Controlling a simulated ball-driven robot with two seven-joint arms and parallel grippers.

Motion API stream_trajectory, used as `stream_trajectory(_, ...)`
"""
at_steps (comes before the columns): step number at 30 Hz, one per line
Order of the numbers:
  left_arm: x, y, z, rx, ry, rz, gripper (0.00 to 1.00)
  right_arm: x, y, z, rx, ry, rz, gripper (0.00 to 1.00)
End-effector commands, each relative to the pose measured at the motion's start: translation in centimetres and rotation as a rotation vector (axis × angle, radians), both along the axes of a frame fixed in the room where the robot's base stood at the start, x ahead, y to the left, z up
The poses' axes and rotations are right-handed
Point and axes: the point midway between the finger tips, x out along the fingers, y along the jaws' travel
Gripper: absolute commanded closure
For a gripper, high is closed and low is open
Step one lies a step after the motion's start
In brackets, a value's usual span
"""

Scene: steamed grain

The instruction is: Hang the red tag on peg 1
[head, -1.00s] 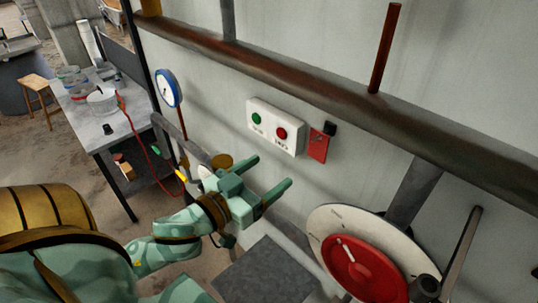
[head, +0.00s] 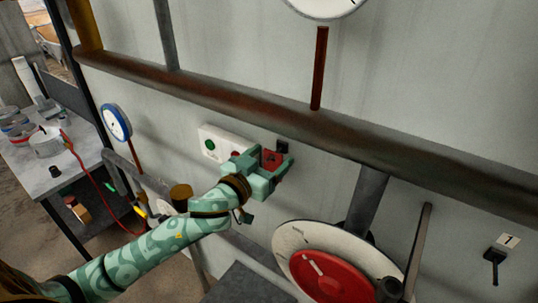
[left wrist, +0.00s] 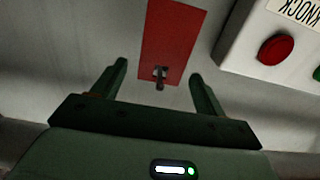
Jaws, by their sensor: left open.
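The red tag (head: 271,157) hangs on the wall, just right of the white button box and below a small black block (head: 283,146). In the left wrist view the tag (left wrist: 171,35) is a flat red plate with a small dark peg-like part (left wrist: 160,76) near one end. My left gripper (head: 268,166) is open, its fingers on either side of the tag; the wrist view (left wrist: 158,72) shows gaps between both fingers and the tag. Peg 1 (head: 494,262) is a black peg under a white "1" label (head: 509,241) at the far right. My right gripper is not in view.
The white button box (head: 218,143) is close beside my left gripper. A rusty pipe (head: 230,101) crosses the wall above. A large red-and-white dial (head: 330,275) and a grey lever (head: 419,245) stand between the tag and peg 1.

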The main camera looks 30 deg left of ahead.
Motion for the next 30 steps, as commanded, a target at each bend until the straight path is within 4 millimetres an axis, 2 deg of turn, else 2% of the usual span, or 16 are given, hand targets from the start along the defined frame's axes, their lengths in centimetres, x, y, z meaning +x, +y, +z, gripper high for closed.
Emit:
stream_trajectory(9, 0.34, -0.07, -0.05, 0.0, 0.0, 0.0, 0.27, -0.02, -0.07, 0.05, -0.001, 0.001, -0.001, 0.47)
stream_trajectory(10, 0.35, -0.06, -0.05, 0.0, 0.0, 0.0, 0.33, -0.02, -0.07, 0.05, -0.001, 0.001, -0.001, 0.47)
stream_trajectory(14, 0.34, -0.06, -0.05, 0.0, 0.0, 0.0, 0.69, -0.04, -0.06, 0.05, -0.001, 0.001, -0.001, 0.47)
stream_trajectory(15, 0.33, -0.06, -0.05, 0.0, 0.0, 0.0, 0.75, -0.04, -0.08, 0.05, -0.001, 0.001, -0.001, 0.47)
stream_trajectory(16, 0.33, -0.06, -0.05, 0.0, 0.0, 0.0, 0.75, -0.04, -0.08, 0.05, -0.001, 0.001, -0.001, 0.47)
stream_trajectory(17, 0.33, -0.06, -0.05, 0.0, 0.0, 0.0, 0.51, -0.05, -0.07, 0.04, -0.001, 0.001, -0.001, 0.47)
stream_trajectory(19, 0.33, -0.05, -0.06, 0.0, 0.0, 0.0, 0.31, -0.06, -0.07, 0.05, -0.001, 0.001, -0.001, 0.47)
stream_trajectory(20, 0.32, -0.04, -0.06, 0.0, 0.0, 0.0, 0.28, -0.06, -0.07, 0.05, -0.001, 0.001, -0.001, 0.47)
stream_trajectory(25, 0.32, -0.04, -0.05, 0.0, 0.0, 0.0, 0.28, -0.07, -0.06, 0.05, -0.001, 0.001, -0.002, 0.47)
stream_trajectory(26, 0.32, -0.04, -0.05, 0.0, 0.0, 0.0, 0.31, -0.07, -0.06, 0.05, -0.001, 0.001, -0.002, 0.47)
stream_trajectory(30, 0.32, -0.04, -0.05, 0.0, 0.0, 0.0, 0.7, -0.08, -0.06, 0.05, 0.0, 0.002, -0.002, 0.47)
